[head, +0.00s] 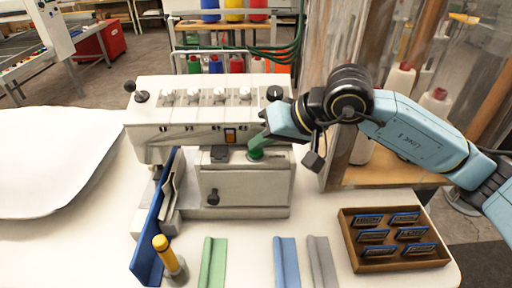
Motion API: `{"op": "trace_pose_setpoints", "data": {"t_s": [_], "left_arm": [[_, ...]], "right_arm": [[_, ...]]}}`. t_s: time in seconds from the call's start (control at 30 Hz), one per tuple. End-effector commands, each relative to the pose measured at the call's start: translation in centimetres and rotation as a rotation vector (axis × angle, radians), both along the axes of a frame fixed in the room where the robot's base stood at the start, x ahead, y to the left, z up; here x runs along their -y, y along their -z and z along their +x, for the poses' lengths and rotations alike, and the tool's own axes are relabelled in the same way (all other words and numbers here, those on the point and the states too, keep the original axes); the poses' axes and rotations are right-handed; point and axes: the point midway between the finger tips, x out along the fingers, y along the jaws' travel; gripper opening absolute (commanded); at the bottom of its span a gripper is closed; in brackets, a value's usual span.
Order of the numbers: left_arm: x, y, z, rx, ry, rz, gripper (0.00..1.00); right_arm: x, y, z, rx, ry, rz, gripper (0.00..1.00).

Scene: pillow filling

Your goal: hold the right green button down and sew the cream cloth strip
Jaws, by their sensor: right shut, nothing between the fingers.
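A cream sewing machine (215,115) stands at the back of the table. The green button (256,154) sits on the machine's lower front block, right of a black square piece. My right gripper (261,144) comes from the right, shut and empty, with its tips at the green button. They appear to touch it, but the tips partly cover it and I cannot tell how far it is pressed. A narrow pale piece (168,198) stands beside the blue guide at the machine's left end; I cannot tell whether it is the cream cloth strip. My left gripper is out of view.
A blue upright guide (146,250) and a yellow-topped tool (162,245) stand at front left. Green (213,265), blue (287,265) and grey (321,265) strips lie in front. A brown tray (350,250) of labelled pieces is at right. A large white pillow (50,160) lies left.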

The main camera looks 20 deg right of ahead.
Motion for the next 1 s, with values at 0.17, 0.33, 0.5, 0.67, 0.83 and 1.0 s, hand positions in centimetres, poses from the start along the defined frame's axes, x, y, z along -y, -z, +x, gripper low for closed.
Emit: {"op": "trace_pose_setpoints", "data": {"t_s": [0.17,0.33,0.5,0.67,0.83,1.0], "left_arm": [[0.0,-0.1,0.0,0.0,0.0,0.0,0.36],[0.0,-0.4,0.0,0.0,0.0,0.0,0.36],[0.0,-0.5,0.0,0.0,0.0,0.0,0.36],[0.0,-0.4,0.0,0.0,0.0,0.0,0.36],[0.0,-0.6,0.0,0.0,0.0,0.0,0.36],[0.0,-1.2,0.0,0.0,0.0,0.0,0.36]], "right_arm": [[0.0,-0.4,0.0,-0.001,0.0,-0.001,0.0],[0.0,-1.4,0.0,0.0,0.0,0.0,0.0],[0.0,-1.9,0.0,-0.001,-0.001,0.0,0.0],[0.0,-1.9,0.0,-0.001,-0.001,0.0,0.0],[0.0,-2.1,0.0,0.0,0.0,0.0,0.0],[0.0,-3.5,0.0,0.001,0.0,0.0,0.0]]}}
